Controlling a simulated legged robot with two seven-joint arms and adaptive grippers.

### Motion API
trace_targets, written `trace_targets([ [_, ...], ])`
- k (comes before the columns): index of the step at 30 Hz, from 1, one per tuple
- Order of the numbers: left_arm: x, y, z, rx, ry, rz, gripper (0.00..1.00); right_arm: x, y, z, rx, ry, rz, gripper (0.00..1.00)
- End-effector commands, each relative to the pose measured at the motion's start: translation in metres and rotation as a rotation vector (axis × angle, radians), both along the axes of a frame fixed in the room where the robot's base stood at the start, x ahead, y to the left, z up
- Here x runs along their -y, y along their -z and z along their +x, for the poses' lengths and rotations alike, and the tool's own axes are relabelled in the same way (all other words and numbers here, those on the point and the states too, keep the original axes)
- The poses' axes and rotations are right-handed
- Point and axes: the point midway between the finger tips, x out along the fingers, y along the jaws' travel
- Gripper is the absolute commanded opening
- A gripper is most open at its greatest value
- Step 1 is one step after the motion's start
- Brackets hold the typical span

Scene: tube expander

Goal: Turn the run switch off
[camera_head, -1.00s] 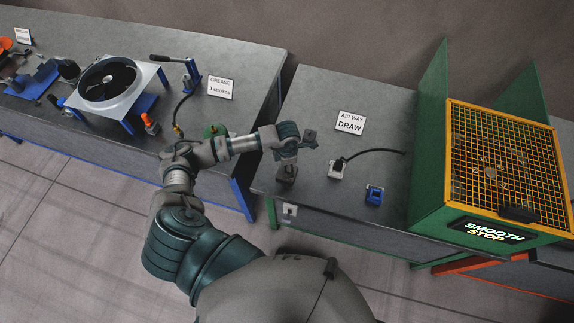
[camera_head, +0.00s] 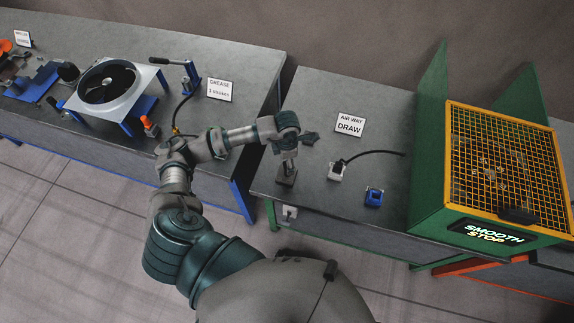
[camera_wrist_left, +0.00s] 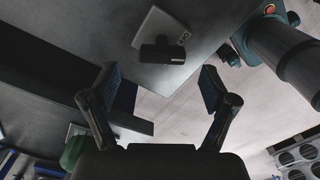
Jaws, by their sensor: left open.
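I cannot pick out a labelled run switch for certain. A small grey plate with a black handle-like block (camera_wrist_left: 162,50) sits near the bench corner in the left wrist view. It may be the dark-based upright piece (camera_head: 287,178) at the bench's front left in the head view. A pale box (camera_head: 289,212) is on the bench front below it. My left gripper (camera_wrist_left: 158,85) is open and empty, its fingers spread just below the plate in the wrist view, apparently not touching it. My right gripper is not in view.
The bench (camera_head: 320,205) carries a white-based fitting with a black hose (camera_head: 337,171), a blue box (camera_head: 373,197) and a DRAW sign (camera_head: 349,125). A green housing with a yellow grille (camera_head: 505,165) reads SMOOTH STOP. Another bench with a fan (camera_head: 107,82) stands left.

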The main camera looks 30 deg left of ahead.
Motion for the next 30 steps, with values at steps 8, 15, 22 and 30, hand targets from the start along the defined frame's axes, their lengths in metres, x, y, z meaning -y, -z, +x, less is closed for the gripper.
trace_targets([
  [8, 0.000, -0.053, 0.001, 0.003, 0.001, 0.000, 0.85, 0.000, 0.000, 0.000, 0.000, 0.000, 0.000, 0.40],
  [15, -0.001, -0.066, 0.001, -0.001, 0.000, 0.000, 0.85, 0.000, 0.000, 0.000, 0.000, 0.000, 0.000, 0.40],
  [22, -0.001, -0.065, 0.001, -0.001, 0.000, 0.000, 0.85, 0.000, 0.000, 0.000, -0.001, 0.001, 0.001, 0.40],
  [30, 0.001, -0.065, 0.000, -0.001, 0.002, -0.007, 0.85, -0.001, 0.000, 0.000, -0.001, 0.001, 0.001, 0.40],
])
